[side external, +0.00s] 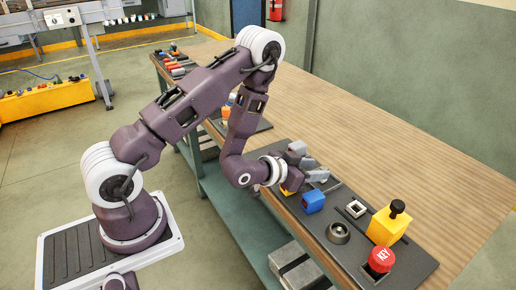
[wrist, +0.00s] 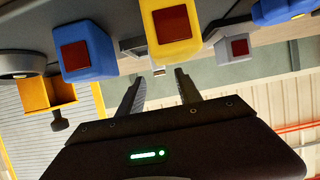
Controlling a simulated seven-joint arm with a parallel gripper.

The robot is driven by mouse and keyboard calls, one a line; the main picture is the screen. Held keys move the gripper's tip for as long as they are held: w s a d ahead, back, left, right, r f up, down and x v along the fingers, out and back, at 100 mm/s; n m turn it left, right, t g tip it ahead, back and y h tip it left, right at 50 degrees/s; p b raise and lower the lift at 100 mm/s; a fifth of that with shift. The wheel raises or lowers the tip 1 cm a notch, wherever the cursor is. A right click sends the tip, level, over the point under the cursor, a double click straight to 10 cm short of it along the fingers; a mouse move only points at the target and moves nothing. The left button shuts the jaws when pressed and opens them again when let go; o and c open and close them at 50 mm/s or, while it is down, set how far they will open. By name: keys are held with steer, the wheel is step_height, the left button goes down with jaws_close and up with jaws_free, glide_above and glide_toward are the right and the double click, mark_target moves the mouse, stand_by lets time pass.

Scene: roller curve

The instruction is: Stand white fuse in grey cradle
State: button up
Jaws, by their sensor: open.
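My gripper (wrist: 158,78) is open, and nothing shows between its two dark fingers. In the side external view my gripper (side external: 322,180) is low over the dark panel, beside the blue block. A small whitish block with a red face, which looks like the white fuse (wrist: 235,47), stands to the right of the fingers in the wrist view.
A blue block (side external: 313,201) and a yellow block (wrist: 170,28) stand close to my gripper. A grey round part (side external: 340,232), a yellow box (side external: 385,226) with a black knob and a red KEY button (side external: 380,261) are farther right. The wooden tabletop (side external: 400,150) behind is clear.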

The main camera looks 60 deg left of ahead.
steer(key=s+d+r+g, duration=0.1)
steer(key=s+r+g, duration=0.15)
steer(key=r, duration=0.55)
steer(key=s+r+g, duration=0.1)
steer(key=s+r, duration=0.2)
steer(key=r, duration=0.5)
steer(key=s+d+r+g, duration=0.1)
steer(key=s+r+g, duration=0.1)
steer(key=s, duration=1)
steer(key=s+d+r+g, duration=0.1)
steer(key=s+r+g, duration=0.1)
steer(key=s, duration=1)
steer(key=shift+r, duration=0.9)
